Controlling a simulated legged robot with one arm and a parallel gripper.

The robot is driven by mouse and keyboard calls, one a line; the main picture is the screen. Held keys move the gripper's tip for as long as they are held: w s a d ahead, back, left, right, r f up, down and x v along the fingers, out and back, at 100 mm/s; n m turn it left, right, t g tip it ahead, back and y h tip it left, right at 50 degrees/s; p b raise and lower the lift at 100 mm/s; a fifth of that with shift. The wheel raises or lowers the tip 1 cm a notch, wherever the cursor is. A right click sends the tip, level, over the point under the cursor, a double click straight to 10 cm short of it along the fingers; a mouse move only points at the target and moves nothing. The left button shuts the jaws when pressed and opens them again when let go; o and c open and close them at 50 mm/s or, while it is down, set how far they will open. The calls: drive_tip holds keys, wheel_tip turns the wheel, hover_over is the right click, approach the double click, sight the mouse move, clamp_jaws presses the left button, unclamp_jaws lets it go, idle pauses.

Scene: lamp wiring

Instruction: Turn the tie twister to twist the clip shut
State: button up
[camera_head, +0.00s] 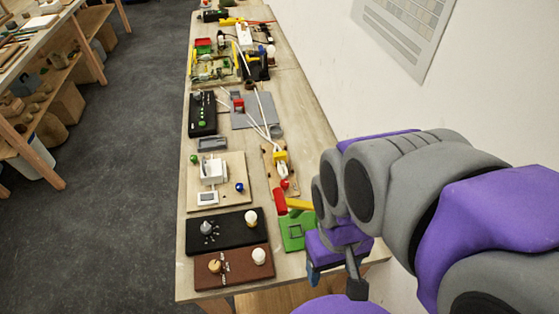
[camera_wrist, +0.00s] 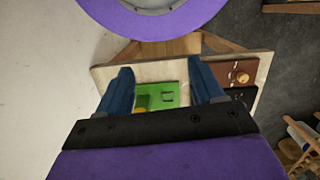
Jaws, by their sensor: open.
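I cannot tell for certain which part is the tie twister or the clip. A green board (camera_head: 297,231) lies at the near right of the table, partly behind my arm. A yellow bar (camera_head: 299,204) and a red block (camera_head: 280,201) are at its far edge. In the wrist view the green board (camera_wrist: 178,98) shows between my fingers, with a yellow part (camera_wrist: 141,102) partly hidden by the gripper mount.
A brown board (camera_head: 232,268) with knobs and a black board (camera_head: 225,233) lie to the left. The wall (camera_head: 480,110) is close on the right.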

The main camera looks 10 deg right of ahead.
drive_tip(key=w+n, duration=0.2)
drive_tip(key=w, duration=0.1)
drive_tip(key=w+r+n+p, duration=0.1)
drive_tip(key=w+n, duration=0.1)
drive_tip(key=w, duration=0.1)
drive_tip(key=w+a+r+n, duration=0.1)
drive_tip(key=w+n, duration=0.2)
drive_tip(key=shift+w, duration=0.2)
drive_tip(key=shift+c, duration=0.6)
drive_tip(key=n+t+p, duration=0.2)
drive_tip(key=n+p, duration=0.3)
drive_tip(key=n, duration=1.6)
hover_over(284, 183)
wheel_tip(284, 183, down, 10)
drive_tip(key=r, duration=0.1)
wheel_tip(284, 183, down, 18)
drive_tip(key=shift+w+d+r+b, duration=0.1)
drive_tip(key=shift+r+b, duration=0.15)
drive_tip(key=shift+b, duration=0.45)
drive_tip(key=c, duration=1)
